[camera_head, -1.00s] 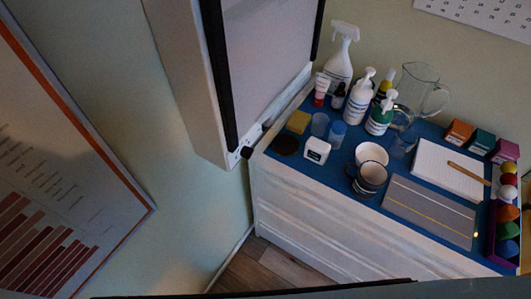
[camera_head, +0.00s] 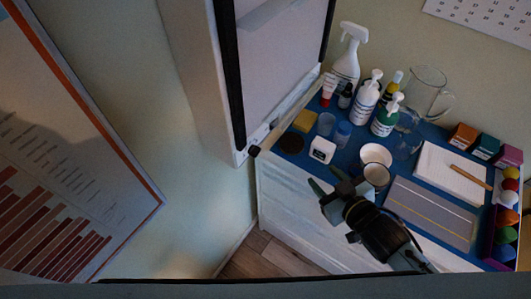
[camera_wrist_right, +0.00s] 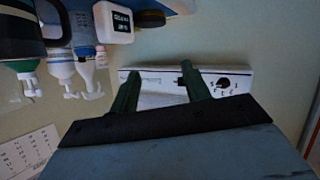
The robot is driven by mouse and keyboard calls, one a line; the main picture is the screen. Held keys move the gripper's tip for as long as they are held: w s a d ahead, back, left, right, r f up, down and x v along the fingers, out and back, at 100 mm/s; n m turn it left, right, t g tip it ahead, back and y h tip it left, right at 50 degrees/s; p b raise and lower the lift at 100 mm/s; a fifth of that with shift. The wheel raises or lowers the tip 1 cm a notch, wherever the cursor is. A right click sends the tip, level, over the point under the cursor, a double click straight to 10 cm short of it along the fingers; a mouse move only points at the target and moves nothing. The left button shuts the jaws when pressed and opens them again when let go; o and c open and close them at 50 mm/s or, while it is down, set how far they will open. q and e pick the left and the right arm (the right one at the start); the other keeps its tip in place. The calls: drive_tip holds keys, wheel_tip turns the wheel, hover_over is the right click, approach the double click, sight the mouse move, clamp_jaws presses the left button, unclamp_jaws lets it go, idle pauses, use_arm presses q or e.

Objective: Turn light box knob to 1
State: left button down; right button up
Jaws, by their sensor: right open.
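The light box (camera_head: 285,70) is a tall pale panel with a dark frame, on the wall in the head view. Its black knob (camera_head: 254,150) sits on the lower edge. In the right wrist view the knob (camera_wrist_right: 223,85) is on the white strip of the light box (camera_wrist_right: 245,75), with small markings around it; which mark it points at is too small to tell. My right gripper (camera_head: 326,180) is open and empty, right of and below the knob in the head view. In the wrist view its fingertips (camera_wrist_right: 160,72) are left of the knob, apart from it. My left gripper is out of view.
The cabinet top (camera_head: 292,172) below the light box is crowded. A chart (camera_head: 60,170) hangs at left.

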wheel_tip(320, 180, up, 2)
drive_tip(key=a+n+y, duration=0.2)
drive_tip(key=n+y, duration=0.1)
drive_tip(key=n+g+y, duration=0.2)
drive_tip(key=n+y, duration=0.2)
drive_tip(key=y, duration=0.2)
approach(258, 153)
drive_tip(key=x, duration=0.8)
drive_tip(key=shift+w+a+p, duration=0.1)
drive_tip(key=shift+w+p, duration=0.05)
drive_tip(key=shift+p, duration=0.25)
drive_tip(key=shift+c, duration=0.2)
drive_tip(key=c, duration=0.9)
